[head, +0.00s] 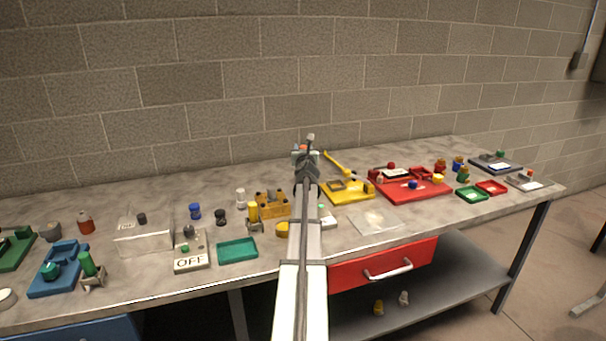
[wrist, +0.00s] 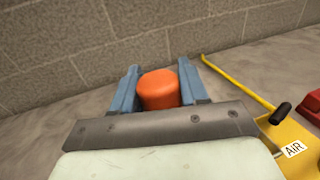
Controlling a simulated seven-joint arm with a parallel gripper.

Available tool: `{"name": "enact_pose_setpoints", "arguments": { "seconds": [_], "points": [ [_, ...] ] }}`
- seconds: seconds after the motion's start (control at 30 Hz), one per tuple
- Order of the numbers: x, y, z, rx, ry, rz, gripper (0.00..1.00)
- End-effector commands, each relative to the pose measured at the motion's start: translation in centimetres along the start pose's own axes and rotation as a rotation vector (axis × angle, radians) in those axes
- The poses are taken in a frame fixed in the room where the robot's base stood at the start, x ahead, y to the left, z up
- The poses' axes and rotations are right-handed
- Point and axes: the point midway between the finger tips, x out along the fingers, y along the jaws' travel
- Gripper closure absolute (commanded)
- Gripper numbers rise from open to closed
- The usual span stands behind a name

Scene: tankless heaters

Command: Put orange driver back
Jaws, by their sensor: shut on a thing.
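The orange driver (wrist: 159,90) shows in the wrist view as a rounded orange handle end between my two blue fingers. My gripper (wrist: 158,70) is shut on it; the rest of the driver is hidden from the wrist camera. In the head view my gripper (head: 306,155) is over the back middle of the bench, largely hidden by my own arm, with only a bit of orange showing. An orange-yellow block (head: 272,205) with dark-topped items in it stands on the bench just left of my arm.
A yellow fixture (head: 347,194) with a raised yellow lever (head: 336,163) is close on the right; the wrist view shows its "AIR" label (wrist: 293,149). A red tray (head: 414,191) stands further right. A green tray (head: 237,250) and an "OFF" block (head: 191,262) lie left. The block wall is behind.

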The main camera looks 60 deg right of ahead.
Motion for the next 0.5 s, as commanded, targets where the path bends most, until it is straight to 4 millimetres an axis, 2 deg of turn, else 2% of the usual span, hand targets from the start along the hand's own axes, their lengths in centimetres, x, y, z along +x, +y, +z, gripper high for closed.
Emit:
{"name": "enact_pose_setpoints", "arguments": {
  "seconds": [0.2,0.5],
  "points": [
    [0.0,0.0,-2.3,0.001,0.0,-0.001,0.87],
    [0.0,0.0,-3.4,0.0,-0.001,0.0,0.87]
  ]
}}
